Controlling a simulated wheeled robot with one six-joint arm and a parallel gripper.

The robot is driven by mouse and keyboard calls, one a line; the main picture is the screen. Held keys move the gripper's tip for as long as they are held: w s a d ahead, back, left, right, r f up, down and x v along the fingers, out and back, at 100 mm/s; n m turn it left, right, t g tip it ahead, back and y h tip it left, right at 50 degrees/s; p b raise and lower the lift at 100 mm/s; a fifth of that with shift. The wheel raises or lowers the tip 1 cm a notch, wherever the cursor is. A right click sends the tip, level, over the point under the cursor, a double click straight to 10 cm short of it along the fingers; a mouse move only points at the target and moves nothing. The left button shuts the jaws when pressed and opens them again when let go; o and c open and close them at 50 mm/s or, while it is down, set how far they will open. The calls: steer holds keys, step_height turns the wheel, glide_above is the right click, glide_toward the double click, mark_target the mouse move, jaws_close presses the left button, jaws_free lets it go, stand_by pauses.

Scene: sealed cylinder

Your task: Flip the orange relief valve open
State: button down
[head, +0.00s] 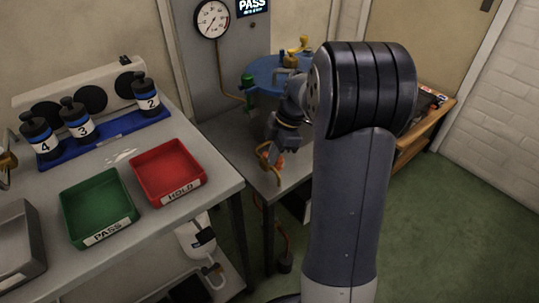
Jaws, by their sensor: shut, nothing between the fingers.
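The orange relief valve (270,156) appears as a small orange part low on the far bench, in the middle of the head view. It is small, and my gripper partly covers it, so I cannot tell how its lever stands. My gripper (278,146) is shut and empty. It points down just above and beside the orange part; I cannot tell whether they touch. My arm hides much of the area to the right.
A blue round flange (262,73) with yellow fittings and a green valve (247,81) stands behind my gripper. A gauge (212,19) and a "PASS" display (253,6) are above. Red (188,149) and green (122,193) trays and numbered bottles stand left.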

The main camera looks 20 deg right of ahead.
steer(key=shift+d, duration=0.2)
stand_by(0.6)
steer(key=a, duration=0.5)
steer(key=p+v, duration=0.2)
steer(key=v, duration=0.8)
steer(key=shift+d, duration=0.45)
steer(key=shift+w, duration=0.1)
steer(key=w+a+f+m+t+h+p, duration=0.2)
steer(key=w+a+f+m+t+p, duration=0.1)
steer(key=f+m, duration=0.6)
steer(key=shift+w+a+f+m+h+p, duration=0.25)
steer(key=shift+w+a+m+p, duration=0.6)
steer(key=shift+m, duration=1.45)
